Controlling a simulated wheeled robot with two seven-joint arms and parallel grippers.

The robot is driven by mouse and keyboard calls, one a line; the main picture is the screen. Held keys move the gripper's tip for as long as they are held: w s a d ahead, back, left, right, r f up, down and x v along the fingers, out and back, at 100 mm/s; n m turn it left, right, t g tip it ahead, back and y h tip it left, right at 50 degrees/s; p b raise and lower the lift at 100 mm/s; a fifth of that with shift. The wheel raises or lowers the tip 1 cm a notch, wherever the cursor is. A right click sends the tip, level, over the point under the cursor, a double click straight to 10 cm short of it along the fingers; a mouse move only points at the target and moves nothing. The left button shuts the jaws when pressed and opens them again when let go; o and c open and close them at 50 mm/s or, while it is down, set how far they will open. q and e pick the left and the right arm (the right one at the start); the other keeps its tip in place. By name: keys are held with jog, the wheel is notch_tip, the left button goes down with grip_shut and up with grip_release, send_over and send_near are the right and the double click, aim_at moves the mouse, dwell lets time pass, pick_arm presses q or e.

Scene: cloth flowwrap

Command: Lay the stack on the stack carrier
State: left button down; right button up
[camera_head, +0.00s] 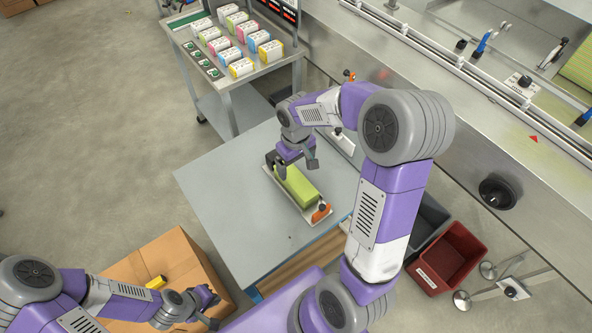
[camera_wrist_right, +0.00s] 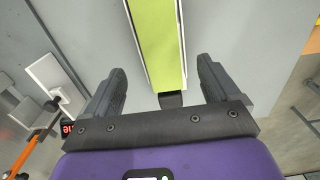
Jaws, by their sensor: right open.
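The stack is a long, bright green block (camera_head: 298,186) lying lengthwise on the narrow, pale stack carrier (camera_head: 284,196) on the grey table. An orange part shows at the carrier's near end. In the right wrist view, the green stack (camera_wrist_right: 155,38) lies between the carrier's thin pale edges. My right gripper (camera_head: 291,163) is open at the far end of the stack, with its fingers apart on either side of the stack's line and not touching it. My left gripper (camera_head: 211,308) is open and empty at the lower left, by the cardboard box.
The grey table (camera_head: 225,200) is clear left of the carrier. A cart (camera_head: 238,85) with several coloured packs stands behind. A red bin (camera_head: 450,255) stands right, below the steel machine (camera_head: 480,150).

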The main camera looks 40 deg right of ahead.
aim_at(296, 179)
jog(key=shift+r+p, duration=0.3)
jog(key=shift+r, duration=1.55)
